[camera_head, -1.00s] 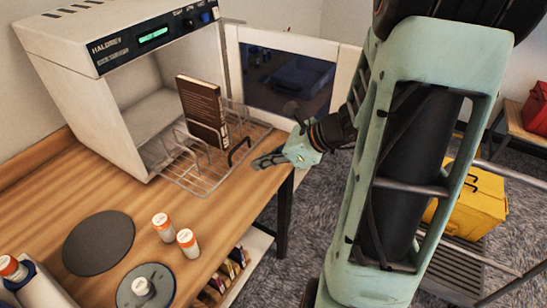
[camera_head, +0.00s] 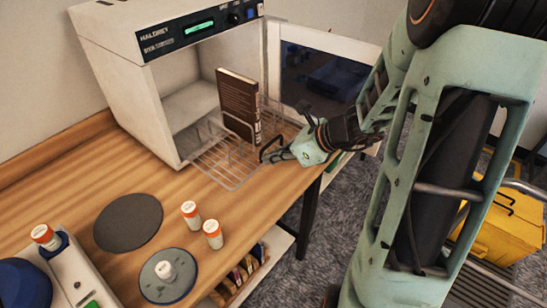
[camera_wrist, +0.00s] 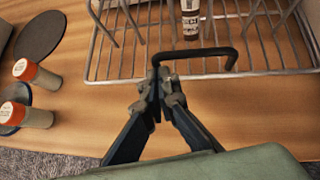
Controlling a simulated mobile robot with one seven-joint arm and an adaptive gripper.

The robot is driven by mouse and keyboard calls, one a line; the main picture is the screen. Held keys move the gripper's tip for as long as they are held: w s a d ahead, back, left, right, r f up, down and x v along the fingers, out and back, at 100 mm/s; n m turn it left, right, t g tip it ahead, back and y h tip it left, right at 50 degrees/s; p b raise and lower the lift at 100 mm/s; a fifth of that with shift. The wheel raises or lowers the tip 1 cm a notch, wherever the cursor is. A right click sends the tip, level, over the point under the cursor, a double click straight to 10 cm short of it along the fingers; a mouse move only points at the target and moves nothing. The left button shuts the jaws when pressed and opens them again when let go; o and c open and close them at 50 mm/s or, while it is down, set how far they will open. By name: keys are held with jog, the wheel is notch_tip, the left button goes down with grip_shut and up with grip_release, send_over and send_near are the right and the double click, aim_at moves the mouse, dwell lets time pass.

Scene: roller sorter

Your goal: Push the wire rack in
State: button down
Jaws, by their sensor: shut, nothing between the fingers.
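The wire rack (camera_head: 222,166) sticks partly out of the open white oven (camera_head: 165,75) over the wooden table. A brown book (camera_head: 238,108) stands upright in the rack. A black handle (camera_head: 272,148) is on the rack's front edge; it also shows in the wrist view (camera_wrist: 205,53). My gripper (camera_head: 268,157) is shut and empty at the handle. In the wrist view, my fingertips (camera_wrist: 166,82) are by the handle's left end; I cannot tell whether they touch it. The rack's back part is hidden inside the oven.
The oven door (camera_head: 318,75) stands open to the right. Two orange-capped bottles (camera_head: 191,213) (camera_head: 213,234), a dark round pad (camera_head: 128,222) and a round plate (camera_head: 168,276) with another bottle are on the table's near left. A yellow box (camera_head: 498,210) is at right.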

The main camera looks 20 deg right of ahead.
jog(key=w+a+p, duration=0.1)
jog(key=w+a, duration=0.3)
jog(key=w, duration=0.2)
jog(key=w+a, duration=0.4)
jog(key=w, duration=0.1)
jog(key=w+a+p, duration=0.1)
jog(key=w+a, duration=0.4)
jog(key=w, duration=0.1)
jog(key=shift+w+p, duration=0.3)
jog(key=shift+r, duration=0.15)
jog(key=shift+w+r, duration=0.15)
